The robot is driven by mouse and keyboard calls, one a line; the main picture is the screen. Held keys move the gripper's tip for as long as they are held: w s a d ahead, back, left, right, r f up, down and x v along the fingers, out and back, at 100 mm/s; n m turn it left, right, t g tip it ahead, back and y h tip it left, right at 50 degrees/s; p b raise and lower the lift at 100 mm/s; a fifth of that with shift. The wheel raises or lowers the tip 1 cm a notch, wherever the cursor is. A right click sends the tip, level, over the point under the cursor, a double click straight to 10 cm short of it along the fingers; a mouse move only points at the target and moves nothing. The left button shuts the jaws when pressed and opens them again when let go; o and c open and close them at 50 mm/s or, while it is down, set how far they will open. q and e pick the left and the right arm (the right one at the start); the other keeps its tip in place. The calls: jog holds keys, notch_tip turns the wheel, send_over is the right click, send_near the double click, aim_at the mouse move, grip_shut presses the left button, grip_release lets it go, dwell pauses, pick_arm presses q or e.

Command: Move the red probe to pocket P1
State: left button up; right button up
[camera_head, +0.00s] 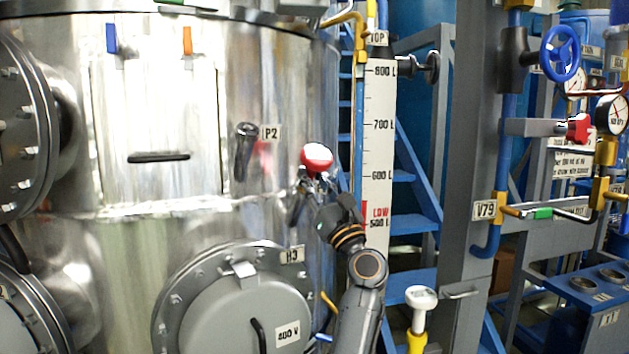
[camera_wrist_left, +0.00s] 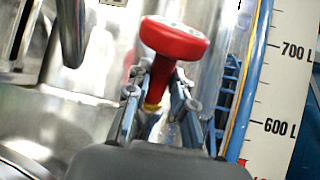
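The red probe (camera_head: 316,158) has a round red head with a pale top. It stands head up in my left gripper (camera_head: 315,182), in front of the steel tank's right side. In the left wrist view the probe's red head (camera_wrist_left: 174,40) sticks out above the fingers of the left gripper (camera_wrist_left: 160,95), which are on both sides of its stem. A bit of yellow shows below the head; the lower stem is hidden. A dark tube-like pocket (camera_head: 245,150) beside the label P2 (camera_head: 270,133) is on the tank, left of the probe. No P1 label is visible. My right gripper is out of view.
The steel tank (camera_head: 120,245) fills the left, with a round hatch (camera_head: 235,310) below my gripper. A level scale (camera_head: 379,130) and blue ladder stand close on the right. A white-headed probe (camera_head: 421,298) stands lower right. Pipes and valves are farther right.

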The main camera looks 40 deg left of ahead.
pick_arm(q)
jog(key=o, duration=0.4)
jog(key=shift+r, duration=0.1)
jog(key=v, duration=1.2)
dwell(0.9)
